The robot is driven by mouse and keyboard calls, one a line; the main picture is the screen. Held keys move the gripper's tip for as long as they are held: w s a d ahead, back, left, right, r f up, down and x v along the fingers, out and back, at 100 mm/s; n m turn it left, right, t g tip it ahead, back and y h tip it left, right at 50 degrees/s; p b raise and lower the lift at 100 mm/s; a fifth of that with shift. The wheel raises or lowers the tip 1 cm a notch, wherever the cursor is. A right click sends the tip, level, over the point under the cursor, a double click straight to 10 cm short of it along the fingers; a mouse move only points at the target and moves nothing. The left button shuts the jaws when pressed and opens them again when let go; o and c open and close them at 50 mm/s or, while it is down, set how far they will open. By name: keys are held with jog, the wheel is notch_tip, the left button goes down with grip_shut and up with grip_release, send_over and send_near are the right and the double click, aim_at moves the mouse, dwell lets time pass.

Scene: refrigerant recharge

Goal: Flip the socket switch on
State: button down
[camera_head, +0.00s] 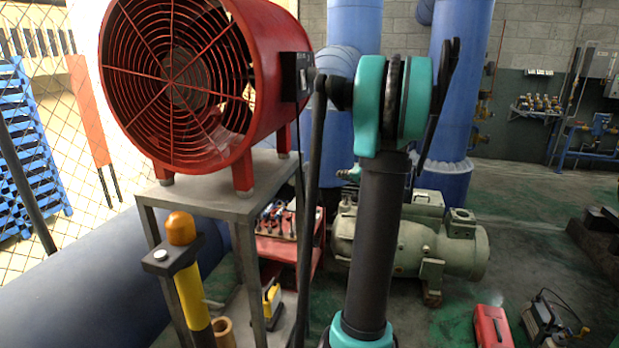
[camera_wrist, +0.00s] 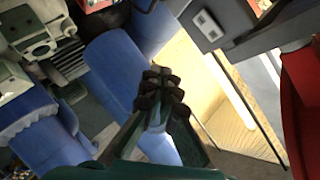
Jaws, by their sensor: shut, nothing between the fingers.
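A dark grey box (camera_wrist: 228,14) with a small pale switch plate (camera_wrist: 208,25) shows at the top right of the wrist view. The plate looks like the socket switch, but its on or off position is too small to read. My gripper (camera_wrist: 160,82) is shut and empty, below and left of the plate in the picture and apart from it. In the head view, a black box (camera_head: 296,76) sits on the right side of the red fan (camera_head: 190,80), close to my arm's far end. My gripper's fingertips cannot be made out there.
The fan stands on a grey metal table (camera_head: 225,187), with a yellow-black post (camera_head: 190,290) in front. Blue pipes (camera_head: 455,90) and a green-grey pump (camera_head: 440,245) are behind. A red case (camera_head: 492,326) lies on the floor at right.

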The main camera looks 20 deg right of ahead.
jog(key=w+a+f, duration=0.1)
jog(key=w+a, duration=0.4)
jog(key=a, duration=0.2)
dwell(0.3)
jog(key=shift+a+f, duration=0.1)
jog(key=shift+a, duration=0.1)
dwell(1.2)
jog(key=shift+w+a, duration=0.15)
jog(key=shift+a, duration=0.05)
jog(key=shift+w+a, duration=0.15)
jog(key=shift+a, duration=0.1)
dwell(0.8)
jog(key=shift+d, duration=0.2)
jog(key=shift+s+d, duration=0.2)
jog(key=shift+s, duration=0.05)
jog(key=s+d, duration=0.2)
jog(key=d, duration=0.1)
jog(key=s+d, duration=0.1)
jog(key=shift+d+r, duration=0.15)
jog(key=shift+r, duration=0.2)
dwell(0.3)
